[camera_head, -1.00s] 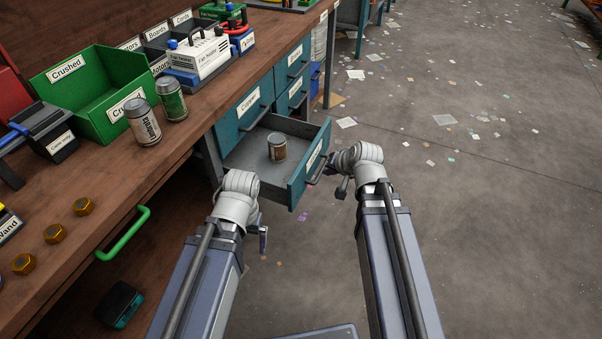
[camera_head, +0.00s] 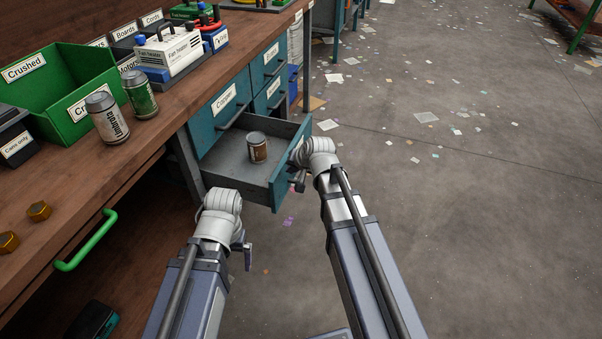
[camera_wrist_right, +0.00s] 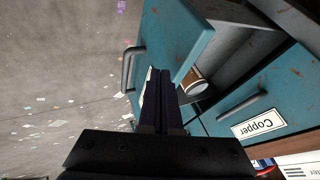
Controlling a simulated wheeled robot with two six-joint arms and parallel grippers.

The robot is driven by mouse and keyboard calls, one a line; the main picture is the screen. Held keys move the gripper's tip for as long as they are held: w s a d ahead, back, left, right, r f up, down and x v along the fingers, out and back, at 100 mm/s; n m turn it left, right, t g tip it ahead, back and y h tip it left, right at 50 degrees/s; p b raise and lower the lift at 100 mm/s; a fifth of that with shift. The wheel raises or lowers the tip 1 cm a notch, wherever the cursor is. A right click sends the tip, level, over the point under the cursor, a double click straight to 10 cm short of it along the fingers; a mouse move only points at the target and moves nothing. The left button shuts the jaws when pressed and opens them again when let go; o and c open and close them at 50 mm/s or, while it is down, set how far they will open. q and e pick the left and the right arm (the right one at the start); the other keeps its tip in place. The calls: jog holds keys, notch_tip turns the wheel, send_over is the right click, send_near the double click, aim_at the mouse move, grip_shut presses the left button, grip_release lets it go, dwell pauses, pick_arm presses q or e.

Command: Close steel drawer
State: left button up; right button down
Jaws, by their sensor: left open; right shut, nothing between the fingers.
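The steel drawer (camera_head: 235,172) stands pulled out from the teal cabinet under the bench, with a brown can (camera_head: 257,147) upright in it. In the right wrist view its teal front (camera_wrist_right: 180,35) and dark bar handle (camera_wrist_right: 128,70) show, with the can (camera_wrist_right: 194,86) partly hidden behind the front. My right gripper (camera_head: 298,184) is shut and empty at the outer side of the drawer front; its fingers (camera_wrist_right: 162,88) overlap the front in the right wrist view, and I cannot tell whether they touch. My left gripper (camera_head: 245,254) is open and empty, low in front of the drawer.
Closed teal drawers, one labelled Copper (camera_wrist_right: 259,123), sit beside it. The wooden bench (camera_head: 150,150) holds two cans (camera_head: 107,118), a green bin (camera_head: 60,65) and fan heaters. A green handle (camera_head: 88,243) juts from the bench front. The floor at right (camera_head: 450,220) is clear except for paper scraps.

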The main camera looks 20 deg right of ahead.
jog(key=shift+w+a, duration=0.35)
jog(key=shift+a, duration=0.15)
jog(key=w+a, duration=0.6)
jog(key=a, duration=0.3)
jog(key=w+a, duration=0.6)
jog(key=a, duration=0.3)
jog(key=shift+w+a, duration=0.15)
jog(key=shift+a, duration=0.05)
jog(key=shift+d, duration=0.1)
jog(key=s+d+r+p, duration=0.5)
jog(key=s+r+p, duration=0.3)
